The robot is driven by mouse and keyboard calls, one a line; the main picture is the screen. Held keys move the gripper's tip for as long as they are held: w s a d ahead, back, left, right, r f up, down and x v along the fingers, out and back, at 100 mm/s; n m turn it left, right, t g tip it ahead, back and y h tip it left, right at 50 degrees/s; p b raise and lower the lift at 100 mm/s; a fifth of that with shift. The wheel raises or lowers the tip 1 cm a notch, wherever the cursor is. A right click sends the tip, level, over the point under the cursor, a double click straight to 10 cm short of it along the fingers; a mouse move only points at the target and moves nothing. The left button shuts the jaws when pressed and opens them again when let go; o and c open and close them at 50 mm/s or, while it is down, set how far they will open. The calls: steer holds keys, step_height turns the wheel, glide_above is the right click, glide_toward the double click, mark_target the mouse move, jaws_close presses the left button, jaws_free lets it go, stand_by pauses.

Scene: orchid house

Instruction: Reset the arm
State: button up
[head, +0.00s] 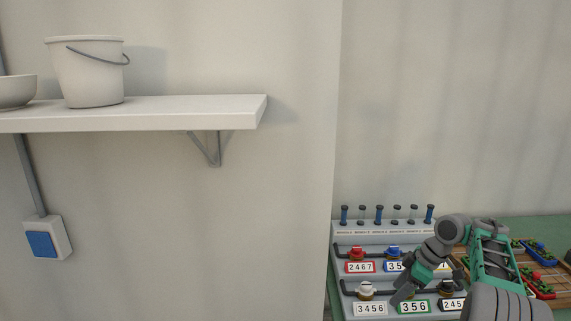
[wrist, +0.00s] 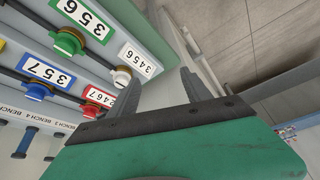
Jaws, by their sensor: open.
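My gripper (head: 398,295) is at the lower right of the head view, in front of the grey valve panel (head: 338,255). In the wrist view my gripper (wrist: 160,88) has its two dark fingers spread apart with nothing between them. The white valve labelled 3456 (wrist: 121,76) is just left of the fingers in that view. My arm covers part of the panel's right side in the head view, including part of the blue valve's label.
The panel bears a red valve (head: 356,253), a blue valve (head: 393,251), a green valve (wrist: 68,42) and several small tubes (head: 378,214) on top. Planted trays (head: 541,288) lie right of my arm. A wall shelf (head: 190,112) with a bucket (head: 88,75) is at left.

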step_height(320, 180, down, 10)
steer(key=s+m, duration=0.2)
steer(key=m, duration=0.7)
steer(key=s+a+f+m+g+h, duration=0.15)
steer(key=s+m, duration=0.45)
steer(key=s, duration=0.7)
steer(key=s+a+r+h, duration=0.1)
steer(key=s+a+r, duration=0.25)
steer(key=s, duration=0.35)
steer(key=s+a+r+h, duration=0.2)
steer(key=s+a+r, duration=0.15)
steer(key=s, duration=0.35)
steer(key=w+a+r+n+t, duration=0.2)
steer(key=a+r+t, duration=0.1)
steer(key=a+r, duration=0.5)
steer(key=shift+w+a+r+n+t, duration=0.15)
steer(key=shift+w+r+n+t, duration=0.2)
steer(key=shift+r, duration=0.5)
steer(key=shift+c, duration=0.3)
